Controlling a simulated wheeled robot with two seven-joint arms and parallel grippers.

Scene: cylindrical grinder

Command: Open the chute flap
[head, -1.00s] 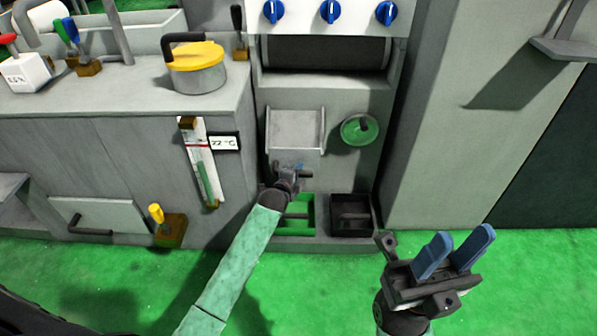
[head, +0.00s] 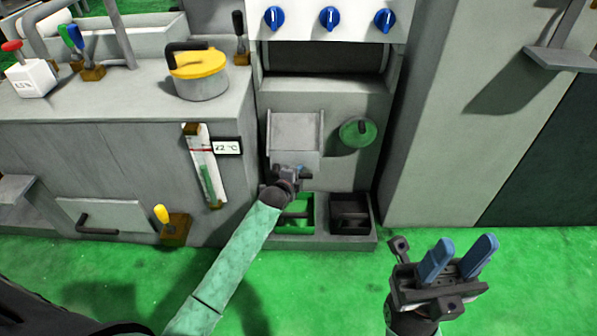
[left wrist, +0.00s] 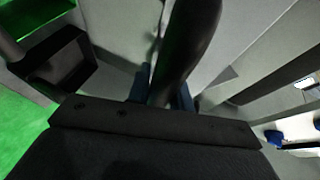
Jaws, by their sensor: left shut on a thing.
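The chute flap (head: 295,132) is a light grey panel on the front of the grinder, below the dark opening. My left gripper (head: 291,171) is at its lower edge. In the left wrist view, its blue fingers (left wrist: 164,88) are shut on a dark handle (left wrist: 190,45), which hides part of the panel behind it. How far the flap stands open is hard to tell. My right gripper (head: 457,259) is raised over the green floor at the lower right, empty, with its blue fingers apart.
A green round knob (head: 357,132) sits right of the flap. Below are a green bin (head: 300,211) and a black bin (head: 350,214). A cabinet with a thermometer (head: 206,167) stands left, and a tall grey cabinet (head: 440,130) right. The floor in front is clear.

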